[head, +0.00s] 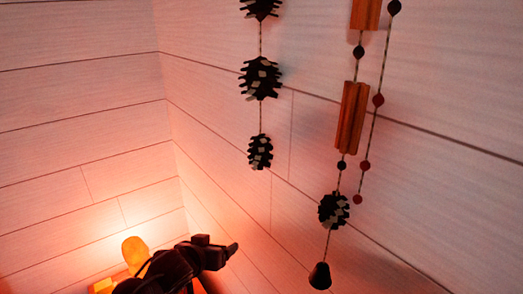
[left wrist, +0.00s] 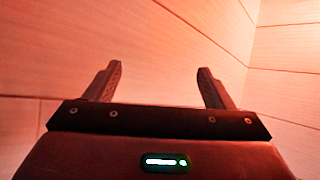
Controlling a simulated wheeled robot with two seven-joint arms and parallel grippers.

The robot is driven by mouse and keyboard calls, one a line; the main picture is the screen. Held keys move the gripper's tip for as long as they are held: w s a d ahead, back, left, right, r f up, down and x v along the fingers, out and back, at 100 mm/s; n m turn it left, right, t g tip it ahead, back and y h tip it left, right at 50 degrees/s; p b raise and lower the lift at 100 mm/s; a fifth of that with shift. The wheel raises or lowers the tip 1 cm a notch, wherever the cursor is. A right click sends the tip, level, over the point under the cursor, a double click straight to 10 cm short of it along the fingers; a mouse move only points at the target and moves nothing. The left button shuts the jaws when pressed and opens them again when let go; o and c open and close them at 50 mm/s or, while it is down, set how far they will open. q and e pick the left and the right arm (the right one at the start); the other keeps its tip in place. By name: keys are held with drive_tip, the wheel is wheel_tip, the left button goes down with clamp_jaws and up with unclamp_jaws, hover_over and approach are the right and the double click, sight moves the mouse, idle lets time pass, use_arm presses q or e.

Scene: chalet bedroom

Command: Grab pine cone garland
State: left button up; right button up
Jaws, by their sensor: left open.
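The pine cone garland (head: 260,79) hangs on a thin string against the wall, top middle of the head view. Its dark cones have pale flecks; the lowest cone (head: 260,151) is the string's visible end, and the top runs out of the picture. My left gripper (head: 234,248) is at the bottom of the head view, below and slightly left of the lowest cone, apart from it. The left wrist view shows its two fingers spread (left wrist: 160,70) with only wall between them; no garland shows there. My right gripper is not in view.
Right of the garland hangs a second string with orange-brown pieces (head: 352,117), a dark cone (head: 334,209) and a dark bell (head: 319,276). A beaded string (head: 378,99) hangs beside it. A glowing lamp (head: 135,252) stands low left. Pale plank walls meet in a corner.

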use_arm(q)
drive_tip(key=s+d+r+t+p, duration=0.2)
drive_tip(key=s+r+p, duration=0.1)
drive_tip(key=r, duration=1.4)
drive_tip(key=m+t+h+p, duration=0.2)
drive_tip(key=m+h, duration=0.2)
drive_tip(key=h, duration=0.1)
approach(251, 67)
drive_tip(key=w+d+f, duration=0.2)
drive_tip(key=w, duration=0.1)
drive_tip(key=shift+w+d+r, duration=0.2)
drive_tip(key=shift+d, duration=0.1)
drive_tip(key=x, duration=0.3)
drive_tip(key=r+p+x, duration=0.1)
drive_tip(key=x, duration=0.2)
drive_tip(key=shift+w+a+r, duration=0.15)
drive_tip(key=shift+a, duration=0.05)
drive_tip(key=shift+w+d, duration=0.25)
drive_tip(key=shift+w, duration=0.1)
drive_tip(key=shift+c, duration=0.2)
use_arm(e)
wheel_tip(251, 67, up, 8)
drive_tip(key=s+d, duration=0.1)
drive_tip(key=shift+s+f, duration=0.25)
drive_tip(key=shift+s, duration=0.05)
use_arm(q)
drive_tip(key=c, duration=1.1)
drive_tip(key=shift+o, duration=0.2)
